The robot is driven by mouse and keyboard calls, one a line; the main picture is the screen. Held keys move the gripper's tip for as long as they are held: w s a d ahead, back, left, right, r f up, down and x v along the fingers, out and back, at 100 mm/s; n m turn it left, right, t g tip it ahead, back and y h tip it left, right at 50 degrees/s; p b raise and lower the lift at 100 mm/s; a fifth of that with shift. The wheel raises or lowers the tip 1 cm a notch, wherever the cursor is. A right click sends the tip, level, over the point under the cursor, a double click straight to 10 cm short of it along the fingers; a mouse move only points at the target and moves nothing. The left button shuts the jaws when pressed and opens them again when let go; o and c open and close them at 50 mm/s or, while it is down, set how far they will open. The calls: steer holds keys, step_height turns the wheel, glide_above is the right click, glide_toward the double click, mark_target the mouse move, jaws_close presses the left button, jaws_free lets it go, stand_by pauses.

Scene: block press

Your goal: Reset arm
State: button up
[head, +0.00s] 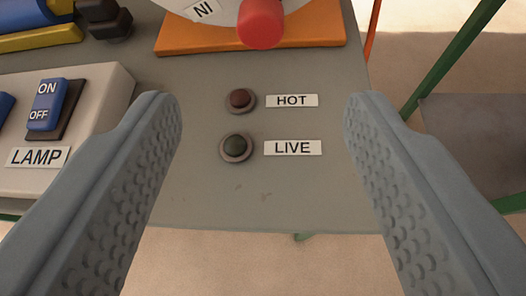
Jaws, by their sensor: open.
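My gripper (262,125) is open in the head view, its two grey dimpled fingers wide apart at left and right. Nothing is between the fingers. Beyond them is a grey panel top (210,205) with a dark red indicator (240,99) beside a HOT label (291,101). Below it is a dark green indicator (236,147) beside a LIVE label (293,148). Both indicators look unlit. I cannot tell how far the fingertips are from the panel.
A lamp switch box (92,90) with a blue ON/OFF rocker (47,105) stands at left, near the left finger. A red knob (261,22) is above an orange plate (192,35) at the top. Green frame bars (450,62) and a grey surface (475,135) lie at right. Floor shows below the panel edge.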

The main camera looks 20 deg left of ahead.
steer(key=s+a+r+t+h, duration=0.1)
steer(key=s+a+r+t, duration=0.2)
steer(key=s+a+r, duration=0.35)
steer(key=s+a+r+t+h, duration=0.2)
steer(key=s+a+r, duration=0.2)
steer(key=s+r, duration=0.45)
steer(key=s+a+f+y, duration=0.1)
steer(key=s+a, duration=0.3)
steer(key=s, duration=0.5)
steer(key=shift+f+g+y, duration=0.3)
steer(key=shift+f+y, duration=0.1)
steer(key=shift+f, duration=0.1)
